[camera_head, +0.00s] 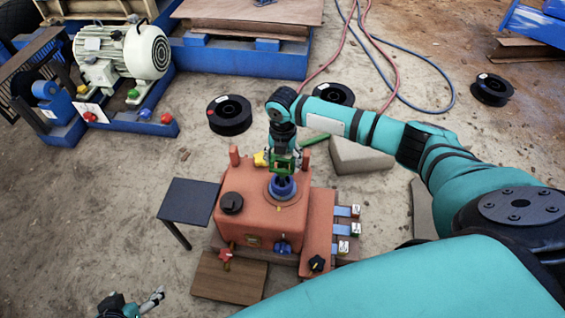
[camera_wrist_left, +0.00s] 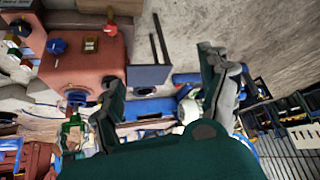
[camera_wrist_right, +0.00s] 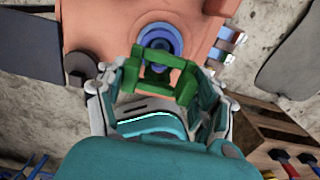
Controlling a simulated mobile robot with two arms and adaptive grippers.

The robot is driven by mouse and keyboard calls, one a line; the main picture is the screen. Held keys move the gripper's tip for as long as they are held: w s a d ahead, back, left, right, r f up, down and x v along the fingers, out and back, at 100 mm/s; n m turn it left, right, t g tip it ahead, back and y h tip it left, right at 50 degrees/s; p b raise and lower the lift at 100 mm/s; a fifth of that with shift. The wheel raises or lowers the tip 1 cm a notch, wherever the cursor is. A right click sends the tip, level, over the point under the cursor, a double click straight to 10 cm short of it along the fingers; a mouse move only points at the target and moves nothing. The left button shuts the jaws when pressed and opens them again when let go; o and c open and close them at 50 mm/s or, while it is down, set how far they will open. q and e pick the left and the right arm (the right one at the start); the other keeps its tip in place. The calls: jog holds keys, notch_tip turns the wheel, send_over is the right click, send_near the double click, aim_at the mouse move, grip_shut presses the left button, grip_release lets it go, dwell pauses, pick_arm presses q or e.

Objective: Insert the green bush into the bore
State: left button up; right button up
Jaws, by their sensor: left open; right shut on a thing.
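The green bush (camera_wrist_right: 157,72) is held between the fingers of my right gripper (camera_wrist_right: 158,82), which is shut on it. In the right wrist view it looks like an open green frame, partly covering the blue-ringed bore (camera_wrist_right: 160,40). In the head view the green bush (camera_head: 283,165) is just above the bore (camera_head: 282,188) on top of the orange housing (camera_head: 250,215). Whether its lower edge touches the bore is hard to tell. My left gripper (camera_head: 141,303) is open and empty, low at the bottom left, apart from the housing; its spread fingers show in the left wrist view (camera_wrist_left: 160,70).
A dark side plate (camera_head: 189,204) stands left of the housing, and a wooden board (camera_head: 230,278) lies in front. Coloured-ended blue tabs (camera_head: 345,228) stick out at the right. A grey block (camera_head: 358,155) and black spools (camera_head: 229,115) lie behind.

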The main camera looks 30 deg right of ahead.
jog(key=shift+f, duration=0.3)
jog(key=shift+r, duration=0.15)
pick_arm(q)
jog(key=shift+w+d+r+t, duration=0.15)
jog(key=shift+w+r+t, duration=0.3)
jog(key=shift+r, duration=0.25)
jog(key=shift+s+f+g, duration=0.2)
jog(key=shift+s+g, duration=0.05)
jog(key=shift+s, duration=0.1)
jog(key=shift+s+a+f+g+p, duration=0.2)
jog(key=shift+s+g, duration=0.15)
jog(key=shift+s, duration=0.25)
jog(key=shift+s+a+f+g+p, duration=0.1)
jog(key=shift+s+a+f+g, duration=0.15)
jog(key=shift+s, duration=0.3)
jog(key=shift+s+a+f+g+p, duration=0.1)
jog(key=shift+s+a+f+g, duration=0.1)
jog(key=shift+s+g, duration=0.3)
jog(key=shift+s, duration=0.15)
pick_arm(e)
jog(key=shift+f, duration=0.2)
pick_arm(q)
jog(key=shift+w+d+r+t, duration=0.15)
jog(key=shift+w+t, duration=0.15)
jog(key=shift+w, duration=0.2)
jog(key=shift+w+d+r+t, duration=0.15)
jog(key=shift+w+t, duration=0.15)
jog(key=shift+w, duration=0.15)
pick_arm(e)
jog(key=shift+f, duration=0.15)
